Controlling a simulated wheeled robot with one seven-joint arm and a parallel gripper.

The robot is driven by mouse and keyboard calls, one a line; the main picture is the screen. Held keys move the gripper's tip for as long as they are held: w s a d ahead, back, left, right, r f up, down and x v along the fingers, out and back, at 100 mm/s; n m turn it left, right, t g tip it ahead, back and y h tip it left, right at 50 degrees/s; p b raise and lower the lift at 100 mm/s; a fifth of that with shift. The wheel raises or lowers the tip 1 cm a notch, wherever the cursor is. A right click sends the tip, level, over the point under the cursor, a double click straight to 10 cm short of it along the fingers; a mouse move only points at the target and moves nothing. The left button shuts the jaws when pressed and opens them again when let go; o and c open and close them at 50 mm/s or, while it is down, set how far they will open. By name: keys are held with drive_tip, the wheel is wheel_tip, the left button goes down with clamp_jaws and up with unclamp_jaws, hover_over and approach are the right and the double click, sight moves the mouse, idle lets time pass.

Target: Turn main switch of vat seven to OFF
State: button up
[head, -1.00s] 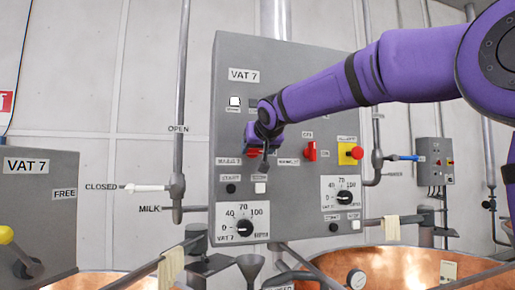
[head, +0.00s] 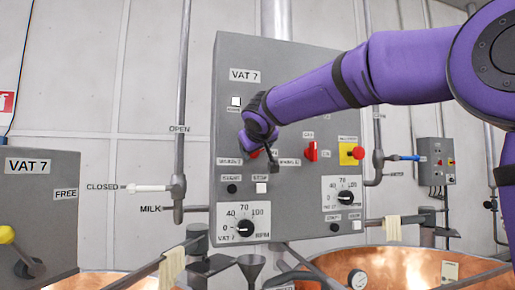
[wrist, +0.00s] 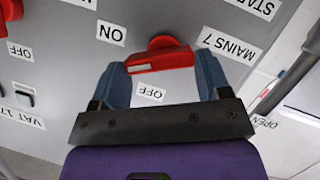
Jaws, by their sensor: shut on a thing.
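The red main switch (wrist: 162,60) of vat seven is a bar handle on a round red base, beside the label MAINS 7 (wrist: 225,46). In the wrist view, which is turned over, its white mark is at the handle's left end. The ON label (wrist: 111,33) is above left of the handle and the OFF label (wrist: 150,92) just below it. My gripper (wrist: 160,66) is shut on the handle, one blue finger at each end. In the head view my gripper (head: 256,143) covers most of the switch on the VAT 7 panel (head: 285,75).
To its right on the panel are another red switch (head: 311,151) and a red knob on a yellow plate (head: 351,153). Dials and small buttons are below. Pipes, a funnel (head: 251,268) and copper vats (head: 390,262) stand under the panel.

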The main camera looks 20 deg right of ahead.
drive_tip(key=n+t+h, duration=0.1)
drive_tip(key=n, duration=0.2)
drive_tip(key=n+t+h, duration=0.1)
drive_tip(key=n, duration=0.2)
drive_tip(key=a+f+n+h, duration=0.1)
drive_tip(key=n+h, duration=0.1)
drive_tip(key=n, duration=0.1)
drive_tip(key=shift+n+t, duration=0.3)
drive_tip(key=shift+t, duration=0.1)
idle(0.6)
drive_tip(key=o, duration=0.9)
drive_tip(key=shift+o, duration=0.2)
drive_tip(key=v, duration=1)
drive_tip(key=shift+s+a, duration=0.25)
drive_tip(key=shift+s, duration=0.1)
